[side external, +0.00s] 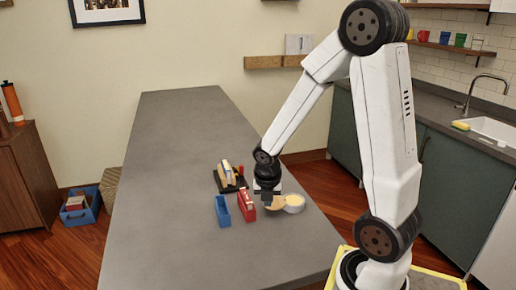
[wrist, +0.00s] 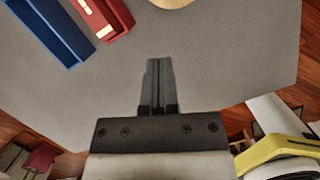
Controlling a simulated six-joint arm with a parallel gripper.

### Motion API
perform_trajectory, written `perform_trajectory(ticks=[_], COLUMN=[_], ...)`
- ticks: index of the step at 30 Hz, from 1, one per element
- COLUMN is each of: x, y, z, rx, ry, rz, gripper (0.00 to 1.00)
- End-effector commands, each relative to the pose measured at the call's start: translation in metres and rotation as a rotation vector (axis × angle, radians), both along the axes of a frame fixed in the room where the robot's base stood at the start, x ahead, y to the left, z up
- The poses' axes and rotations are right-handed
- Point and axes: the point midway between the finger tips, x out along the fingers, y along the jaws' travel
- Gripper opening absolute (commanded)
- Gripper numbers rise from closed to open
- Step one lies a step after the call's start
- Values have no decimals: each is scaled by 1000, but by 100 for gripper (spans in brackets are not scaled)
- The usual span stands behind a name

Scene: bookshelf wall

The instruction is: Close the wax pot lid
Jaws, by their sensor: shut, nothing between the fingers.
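The wax pot (side external: 294,204) is a small round white pot with pale yellow wax showing at its top, on the grey table in the side view. Its tan round lid (side external: 275,203) stands open on the pot's left side, partly hidden behind my gripper. My gripper (side external: 267,201) is shut and empty, pointing down close to the lid; I cannot tell whether they touch in the side view. In the wrist view my closed fingers (wrist: 160,62) point at bare table, and a tan rounded edge, likely the lid (wrist: 172,2), shows at the top.
A red box (side external: 246,207) with pale contents and a blue open box (side external: 223,212) stand left of my gripper. A black rack (side external: 229,185) holding upright pieces stands behind them. The table (side external: 180,150) is clear to the left and back.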

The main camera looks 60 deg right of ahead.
Motion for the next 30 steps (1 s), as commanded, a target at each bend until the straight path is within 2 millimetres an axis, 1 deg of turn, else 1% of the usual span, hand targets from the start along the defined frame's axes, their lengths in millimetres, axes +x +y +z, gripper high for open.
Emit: perform_trajectory(ticks=[1,9,12,18,24,30], x=[0,2,9,16,18,19], y=[-1,-7,-20,-38,-44,-44], z=[-6,-31,-30,-29,-30,-29], rx=[2,2,0,0,0,0], ry=[3,3,-2,-2,-1,-1], rz=[0,0,-4,-2,-1,0], gripper=[0,0,0,0,0,0])
